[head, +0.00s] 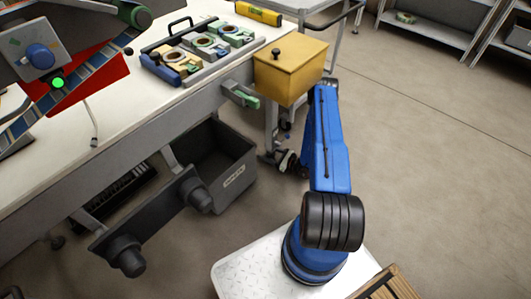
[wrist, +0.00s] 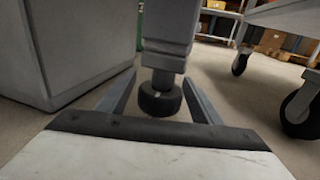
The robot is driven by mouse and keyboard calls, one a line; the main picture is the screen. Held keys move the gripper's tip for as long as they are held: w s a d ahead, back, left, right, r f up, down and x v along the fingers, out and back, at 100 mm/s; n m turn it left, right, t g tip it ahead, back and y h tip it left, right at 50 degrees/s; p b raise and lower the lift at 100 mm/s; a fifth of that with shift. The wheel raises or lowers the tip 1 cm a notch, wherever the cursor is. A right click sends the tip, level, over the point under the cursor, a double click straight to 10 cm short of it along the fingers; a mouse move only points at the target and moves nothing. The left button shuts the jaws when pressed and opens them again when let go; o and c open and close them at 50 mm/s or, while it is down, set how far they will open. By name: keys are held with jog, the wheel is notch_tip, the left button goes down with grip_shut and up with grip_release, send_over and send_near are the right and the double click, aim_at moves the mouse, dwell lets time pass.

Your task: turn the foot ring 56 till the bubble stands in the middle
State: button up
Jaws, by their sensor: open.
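In the wrist view, a dark round foot ring (wrist: 160,97) sits under a square grey leg (wrist: 167,35). No number is readable on it. My gripper (wrist: 160,82) is open, its two grey fingers to the left and right of the ring with a gap showing on each side. The jaws hold nothing. In the head view, a yellow spirit level (head: 258,14) lies at the far end of the bench (head: 115,100). Its bubble is too small to make out. My gripper's fingers and the ring cannot be made out clearly there.
A yellow box (head: 290,72) sticks out at the bench end, close to my arm. A dark grey bin (head: 235,180) stands under the bench. A tray (head: 180,78) with fixtures lies on top. Wheels (wrist: 300,107) stand at the right in the wrist view.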

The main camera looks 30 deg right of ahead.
jog(key=shift+w+a, duration=0.15)
jog(key=shift+w, duration=0.1)
jog(key=c, duration=1.1)
jog(key=shift+o, duration=0.2)
jog(key=shift+s+a+n+g+y, duration=0.15)
jog(key=shift+n+g+y, duration=0.65)
jog(key=shift+g+y, duration=0.05)
jog(key=shift+s+a+n+g+y, duration=0.2)
jog(key=shift+n+g+y, duration=0.6)
jog(key=shift+g+y, duration=0.1)
jog(key=shift+s+a+n+g+y, duration=0.15)
jog(key=shift+n+g+y, duration=0.65)
jog(key=shift+g+y, duration=0.05)
jog(key=o, duration=1.1)
jog(key=shift+c, duration=0.2)
jog(key=shift+d, duration=0.1)
